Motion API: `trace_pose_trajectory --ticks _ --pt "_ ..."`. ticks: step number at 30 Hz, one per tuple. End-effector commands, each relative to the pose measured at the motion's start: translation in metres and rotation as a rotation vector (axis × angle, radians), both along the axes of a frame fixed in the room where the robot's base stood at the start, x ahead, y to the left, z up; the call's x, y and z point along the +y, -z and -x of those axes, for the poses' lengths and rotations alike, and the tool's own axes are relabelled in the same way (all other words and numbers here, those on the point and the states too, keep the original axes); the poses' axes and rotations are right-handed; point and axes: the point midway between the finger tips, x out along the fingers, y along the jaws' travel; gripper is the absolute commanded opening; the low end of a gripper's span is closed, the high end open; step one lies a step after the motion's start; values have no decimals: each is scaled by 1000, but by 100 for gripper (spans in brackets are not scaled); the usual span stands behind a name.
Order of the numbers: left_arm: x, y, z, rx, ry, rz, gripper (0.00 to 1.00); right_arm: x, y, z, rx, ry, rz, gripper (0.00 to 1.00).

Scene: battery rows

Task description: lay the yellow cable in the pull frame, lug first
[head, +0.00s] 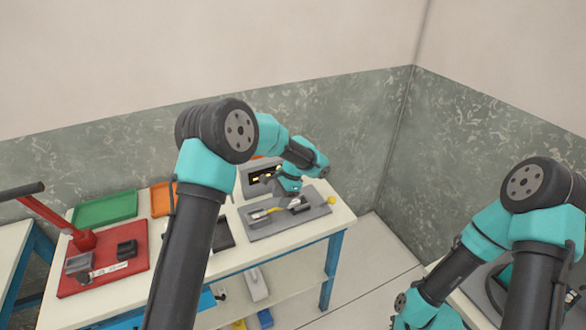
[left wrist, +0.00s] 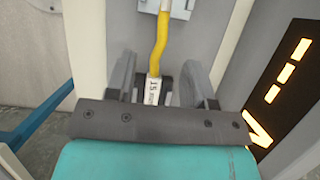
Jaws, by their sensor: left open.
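The yellow cable (head: 271,209) lies over the grey pull frame (head: 300,222) on the bench in the head view. In the left wrist view the yellow cable (left wrist: 160,40) runs up the picture, with a white printed sleeve (left wrist: 153,91) at its near end and a pale metal piece at the top edge. My left gripper (left wrist: 160,80) is open, with a finger on each side of the cable and sleeve, apart from them. In the head view its fingers are small and partly hidden by the wrist. My right gripper is out of view; only its arm shows at lower right.
A red plate (head: 120,272) with a lever press stands at left. Green (head: 105,209) and orange (head: 160,198) trays lie behind. A dark display box (head: 255,178) with lit marks stands behind the frame. A yellow knob (head: 331,200) sits by the bench's right edge.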

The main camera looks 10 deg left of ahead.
Motion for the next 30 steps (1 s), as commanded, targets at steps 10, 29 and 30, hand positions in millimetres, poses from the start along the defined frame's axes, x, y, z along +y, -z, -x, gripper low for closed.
trace_pose_trajectory --ticks 10,29,30 --pt "-21 -63 -16 -4 -1 1 48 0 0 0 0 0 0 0" --pt "-44 -131 -32 0 -1 0 48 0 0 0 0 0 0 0" --pt "-44 -131 -32 0 -1 0 48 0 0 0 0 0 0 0"
